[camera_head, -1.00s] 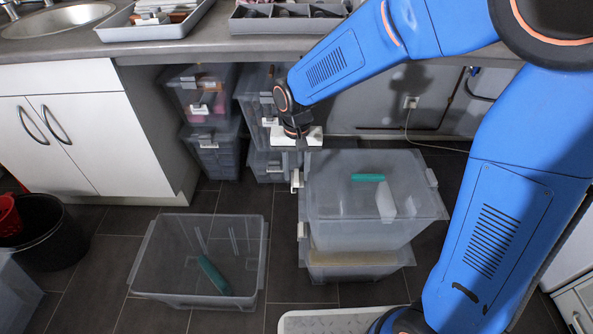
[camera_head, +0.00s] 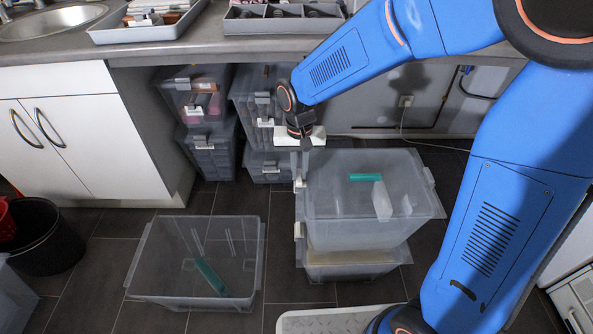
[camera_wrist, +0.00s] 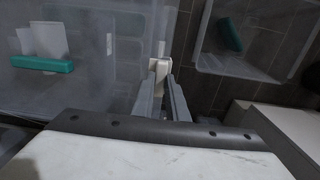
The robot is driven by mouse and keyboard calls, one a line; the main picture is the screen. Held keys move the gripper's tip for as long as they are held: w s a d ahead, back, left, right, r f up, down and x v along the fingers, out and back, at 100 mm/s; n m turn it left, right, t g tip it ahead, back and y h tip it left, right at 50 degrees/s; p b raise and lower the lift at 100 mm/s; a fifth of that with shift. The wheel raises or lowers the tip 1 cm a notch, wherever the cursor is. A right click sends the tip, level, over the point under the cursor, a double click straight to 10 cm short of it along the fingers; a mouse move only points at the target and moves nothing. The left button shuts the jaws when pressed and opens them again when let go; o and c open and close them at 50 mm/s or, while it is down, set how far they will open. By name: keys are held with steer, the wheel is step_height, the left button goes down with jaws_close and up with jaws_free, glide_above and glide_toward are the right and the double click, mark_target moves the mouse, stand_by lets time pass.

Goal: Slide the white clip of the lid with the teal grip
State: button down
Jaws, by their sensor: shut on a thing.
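The lid with the teal grip (camera_head: 330,205) lies on the upper of two stacked clear totes. Its teal grip (camera_head: 365,177) shows near the back, and in the wrist view the grip (camera_wrist: 42,64) is at the left. The white clip (camera_head: 299,183) is on the left side of this lid. In the wrist view the clip (camera_wrist: 160,68) is between the fingertips. My gripper (camera_head: 302,166) reaches down at the lid's back left corner and is shut on the clip. In the wrist view my gripper (camera_wrist: 160,80) partly hides it.
An open clear tote (camera_head: 150,255) stands on the floor at left with a teal piece (camera_head: 211,277) in it. Another white clip (camera_head: 299,230) is on the lower tote. More totes (camera_head: 208,150) are stacked under the counter. Dark floor lies between the totes.

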mark_target(299, 175)
steer(key=c, duration=1.7)
jaws_free()
step_height(299, 175, up, 17)
steer(key=shift+r, duration=0.2)
steer(key=s+d+r+t, duration=0.1)
steer(key=s+d, duration=0.4)
steer(key=d, duration=0.3)
steer(key=s+d+r+t, duration=0.1)
steer(key=s+d, duration=0.3)
steer(key=d, duration=0.4)
steer(key=s+d+f+t, duration=0.1)
steer(key=s+d, duration=0.2)
steer(key=s, duration=0.1)
steer(key=s+d+f+t, duration=0.1)
steer(key=s+d+f, duration=0.1)
steer(key=s+d, duration=0.1)
steer(key=s+d+f, duration=0.2)
steer(key=s+d, duration=0.1)
steer(key=s, duration=0.1)
steer(key=shift+s+t, duration=0.3)
steer(key=shift+t, duration=0.1)
